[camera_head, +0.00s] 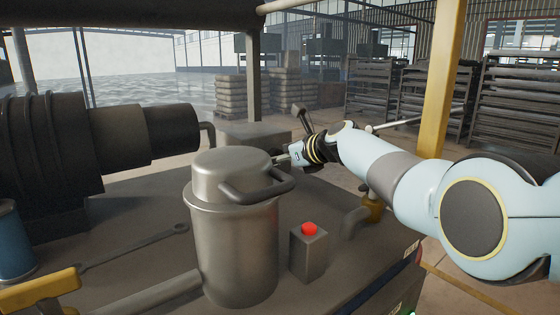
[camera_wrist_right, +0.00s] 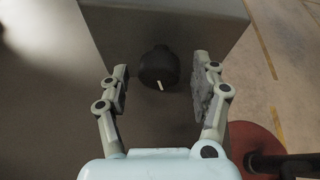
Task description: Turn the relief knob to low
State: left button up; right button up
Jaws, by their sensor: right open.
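The relief knob (camera_wrist_right: 158,67) is a dark round knob with a short white pointer line, on a face of a grey metal box (camera_wrist_right: 205,14) in the right wrist view. The pointer points down and slightly right there. My right gripper (camera_wrist_right: 160,88) is open, with one finger to the left of the knob and one to the right, both apart from it in the picture. In the head view my right gripper (camera_head: 282,160) is by the grey box (camera_head: 240,130), behind the metal canister, which partly hides it. The knob cannot be made out in the head view. My left gripper is not in view.
A metal canister (camera_head: 236,245) with a curved handle stands in front of the right gripper. A small box with a red button (camera_head: 309,229) is beside it. A wrench (camera_head: 135,247), a blue can (camera_head: 14,245) and a large dark cylinder (camera_head: 50,145) are at the left.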

jog(key=c, duration=1.2)
jog(key=shift+o, duration=0.2)
jog(key=shift+r+n+h+p, duration=0.1)
jog(key=shift+n+h+p, duration=0.3)
jog(key=shift+n+p, duration=0.35)
jog(key=shift+s+a+n+t+h+p, duration=0.1)
jog(key=shift+n+t+h+p, duration=0.25)
jog(key=shift+p, duration=0.2)
jog(key=shift+n+t+h+p, duration=0.55)
jog(key=shift+n, duration=0.65)
jog(key=o, duration=1.2)
jog(key=shift+a, duration=0.1)
jog(key=shift+c, duration=0.2)
